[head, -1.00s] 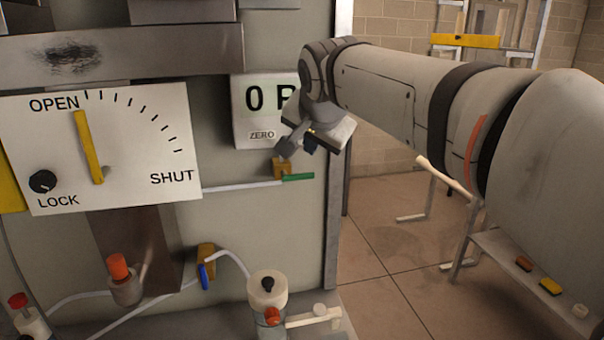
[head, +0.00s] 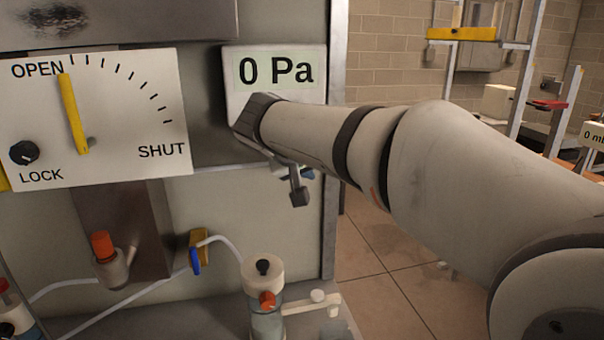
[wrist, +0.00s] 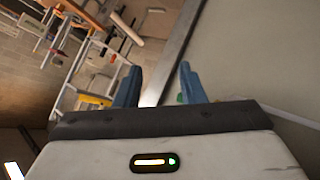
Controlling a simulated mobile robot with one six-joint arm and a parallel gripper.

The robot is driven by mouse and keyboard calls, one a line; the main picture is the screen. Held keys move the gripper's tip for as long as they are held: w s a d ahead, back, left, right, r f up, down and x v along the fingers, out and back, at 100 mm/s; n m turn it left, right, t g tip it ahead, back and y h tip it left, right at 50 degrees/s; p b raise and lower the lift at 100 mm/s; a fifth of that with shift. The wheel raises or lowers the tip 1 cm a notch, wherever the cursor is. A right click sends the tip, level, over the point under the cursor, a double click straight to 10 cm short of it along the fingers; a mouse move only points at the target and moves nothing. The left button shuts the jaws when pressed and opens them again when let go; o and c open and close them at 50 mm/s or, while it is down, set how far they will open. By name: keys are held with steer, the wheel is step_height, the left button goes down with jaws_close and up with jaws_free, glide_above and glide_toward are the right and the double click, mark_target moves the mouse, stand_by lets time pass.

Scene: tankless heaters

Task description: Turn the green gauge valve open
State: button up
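The green gauge valve is hidden behind my arm in the head view. In the wrist view a small bit of green, likely its handle (wrist: 180,98), shows at the inner side of the right finger, mostly hidden by the gripper body. My gripper (wrist: 157,78) is open, its two blue fingers apart, with no object clearly held between them. In the head view my gripper (head: 300,186) is partly seen below the gauge, close to the panel. The gauge (head: 276,72) reads 0 Pa. I cannot tell whether a finger touches the handle.
A white OPEN/SHUT dial (head: 95,120) with a yellow pointer near OPEN is on the left. Below it are a blue-handled valve (head: 195,260) on a yellow block, an orange-capped fitting (head: 102,245) and a white-topped canister (head: 262,272). Tiled floor lies open right of the panel edge.

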steer(key=w+a+f+n+t+h+b, duration=0.1)
steer(key=a+n+t+h+b, duration=0.5)
steer(key=n+t, duration=0.25)
steer(key=shift+n+g+y, duration=0.45)
steer(key=shift+y, duration=0.15)
steer(key=x, duration=0.4)
steer(key=a+x, duration=0.1)
steer(key=x, duration=0.1)
steer(key=shift+w+d+p, duration=0.15)
steer(key=shift+w+p, duration=0.25)
steer(key=shift+w, duration=0.25)
steer(key=shift+c, duration=0.2)
jaws_close()
